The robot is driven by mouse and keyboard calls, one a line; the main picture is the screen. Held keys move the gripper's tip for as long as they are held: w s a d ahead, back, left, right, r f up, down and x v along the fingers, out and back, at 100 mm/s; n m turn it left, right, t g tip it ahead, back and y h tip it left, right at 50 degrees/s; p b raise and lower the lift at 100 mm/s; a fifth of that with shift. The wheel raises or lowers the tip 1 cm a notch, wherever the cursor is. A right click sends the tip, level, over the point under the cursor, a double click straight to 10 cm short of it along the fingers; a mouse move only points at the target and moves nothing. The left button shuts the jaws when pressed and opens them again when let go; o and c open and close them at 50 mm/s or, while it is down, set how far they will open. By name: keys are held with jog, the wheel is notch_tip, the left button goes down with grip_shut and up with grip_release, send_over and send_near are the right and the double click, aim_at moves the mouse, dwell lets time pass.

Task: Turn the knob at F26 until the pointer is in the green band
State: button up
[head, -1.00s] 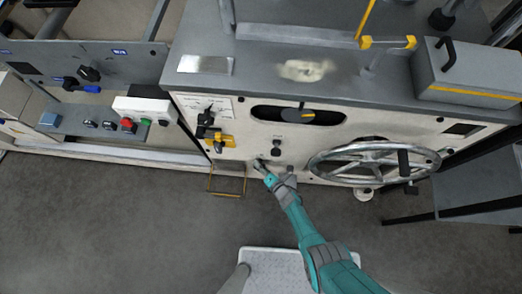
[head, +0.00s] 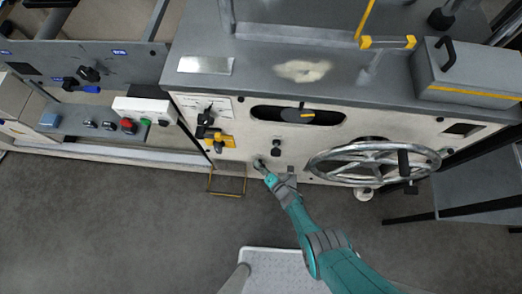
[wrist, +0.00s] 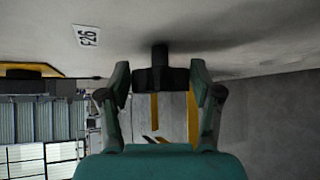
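In the wrist view a black knob (wrist: 160,78) on a short stem sticks out from the pale panel, beside a white label reading F26 (wrist: 86,35). My gripper (wrist: 161,82) is open, with one fingertip on each side of the knob and narrow gaps at most. Whether either finger touches it is hard to tell. In the head view my gripper (head: 264,168) is at the lower part of the machine's front panel, and the knob (head: 258,162) shows only as a small dark shape at its tip. I cannot make out a pointer or green band.
A large handwheel (head: 372,162) stands out from the panel to the right. Another black knob (head: 276,146) is just above my gripper, and a yellow handle (head: 224,141) is to the left.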

jog(key=shift+o, duration=0.3)
jog(key=shift+s, duration=0.1)
jog(key=v, duration=1.2)
jog(key=shift+r, duration=0.1)
dwell(0.4)
